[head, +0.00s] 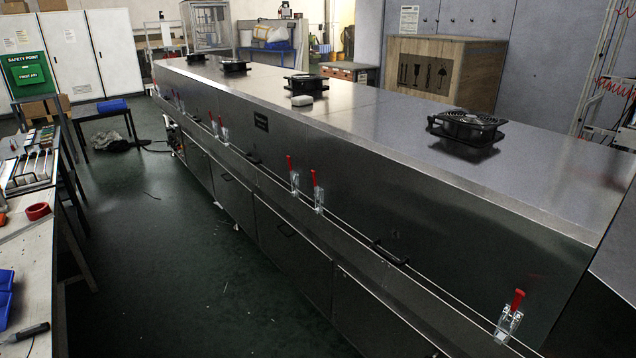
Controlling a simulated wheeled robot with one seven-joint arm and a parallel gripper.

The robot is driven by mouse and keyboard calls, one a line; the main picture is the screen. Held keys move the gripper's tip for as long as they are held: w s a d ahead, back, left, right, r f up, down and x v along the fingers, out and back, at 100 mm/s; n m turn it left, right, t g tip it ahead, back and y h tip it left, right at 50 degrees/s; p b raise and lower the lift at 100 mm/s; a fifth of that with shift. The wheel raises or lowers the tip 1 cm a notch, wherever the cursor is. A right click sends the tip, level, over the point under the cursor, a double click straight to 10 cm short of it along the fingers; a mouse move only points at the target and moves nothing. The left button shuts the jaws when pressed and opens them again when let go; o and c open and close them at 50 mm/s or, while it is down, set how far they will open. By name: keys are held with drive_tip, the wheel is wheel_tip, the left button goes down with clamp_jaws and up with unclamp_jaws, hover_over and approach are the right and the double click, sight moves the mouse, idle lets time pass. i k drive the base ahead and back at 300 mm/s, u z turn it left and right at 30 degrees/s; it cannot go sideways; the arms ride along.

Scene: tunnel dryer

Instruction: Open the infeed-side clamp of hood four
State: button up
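A long steel tunnel dryer (420,200) runs from the near right to the far left, with several hood sections and black fans on top. Red-handled toggle clamps sit along its lower front edge. The nearest clamp (510,316) is at the lower right, its red handle upright and leaning slightly right. A pair of clamps stands mid-length, a left one (293,176) and a right one (318,192), both handles upright. Another pair (219,128) is farther off, and more beyond are too small to read. I cannot read hood numbers. My gripper is not in view.
A workbench (35,245) with a red tape roll (38,211) and blue bins stands at the left. The dark green floor (170,260) between bench and dryer is mostly clear, with small scraps. Black pull handles (389,252) project from the dryer's front. A small dark table (103,116) stands far left.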

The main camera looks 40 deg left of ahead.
sight(316, 189)
drive_tip(key=u, duration=2.25)
drive_tip(key=i, duration=1.05)
drive_tip(key=u, duration=0.65)
drive_tip(key=i, duration=1.35)
drive_tip(key=z, duration=0.65)
drive_tip(key=i, duration=0.75)
drive_tip(key=z, duration=0.4)
